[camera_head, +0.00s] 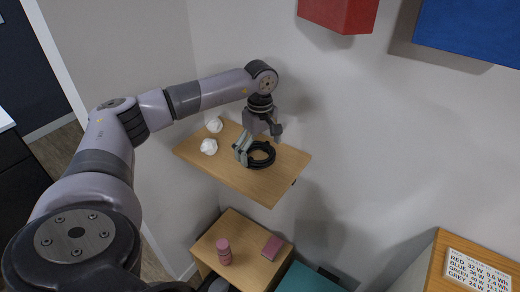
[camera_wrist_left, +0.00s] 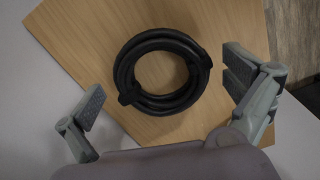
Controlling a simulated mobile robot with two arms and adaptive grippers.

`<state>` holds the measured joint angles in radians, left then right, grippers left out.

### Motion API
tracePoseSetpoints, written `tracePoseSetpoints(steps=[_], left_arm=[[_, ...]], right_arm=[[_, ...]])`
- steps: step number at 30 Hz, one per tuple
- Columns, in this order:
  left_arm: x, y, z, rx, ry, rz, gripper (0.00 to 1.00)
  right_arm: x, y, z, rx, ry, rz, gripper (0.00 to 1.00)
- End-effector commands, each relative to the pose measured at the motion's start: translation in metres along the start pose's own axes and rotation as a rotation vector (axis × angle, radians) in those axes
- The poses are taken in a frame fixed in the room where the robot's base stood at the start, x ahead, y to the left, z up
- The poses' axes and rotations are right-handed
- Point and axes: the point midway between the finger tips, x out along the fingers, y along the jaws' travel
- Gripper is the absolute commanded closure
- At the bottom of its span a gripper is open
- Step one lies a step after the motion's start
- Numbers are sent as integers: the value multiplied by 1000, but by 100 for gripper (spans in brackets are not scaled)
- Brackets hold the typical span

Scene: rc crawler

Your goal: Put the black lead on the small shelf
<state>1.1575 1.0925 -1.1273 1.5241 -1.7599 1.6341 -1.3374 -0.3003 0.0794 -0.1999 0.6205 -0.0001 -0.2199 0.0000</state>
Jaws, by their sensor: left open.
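The black lead (camera_head: 262,161) is a coiled ring lying flat on the small wooden shelf (camera_head: 240,183) on the wall. In the left wrist view the lead (camera_wrist_left: 133,98) lies on the bare wood (camera_wrist_left: 90,40) with both finger pads apart on either side. My left gripper (camera_head: 257,148) is open, pointing down right above the lead, and holds nothing. It also shows in the left wrist view (camera_wrist_left: 165,100). Whether a finger touches the lead I cannot tell. My right gripper is not in view.
Two white crumpled pieces (camera_head: 209,146) (camera_head: 214,125) lie on the shelf's left part. Below stands a wooden cabinet (camera_head: 228,240) with a pink bottle (camera_head: 224,252) and a pink box (camera_head: 273,247). A red box (camera_head: 340,14) hangs above. A label card (camera_head: 478,272) lies at lower right.

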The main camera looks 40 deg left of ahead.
Motion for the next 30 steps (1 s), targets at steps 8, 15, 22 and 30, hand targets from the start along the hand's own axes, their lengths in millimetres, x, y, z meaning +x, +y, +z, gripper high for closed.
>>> tracePoseSetpoints(steps=[8, 15, 22, 30], left_arm=[[-28, 1, 0, 1, 0, 7, 0], [-81, 1, 0, 1, 0, 6, 0], [-115, 1, 0, 1, 0, 3, 0], [-124, 0, 0, 0, 0, 0, 0]], right_arm=[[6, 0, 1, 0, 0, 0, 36], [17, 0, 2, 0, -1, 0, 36], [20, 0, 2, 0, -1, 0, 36], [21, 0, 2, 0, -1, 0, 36]])
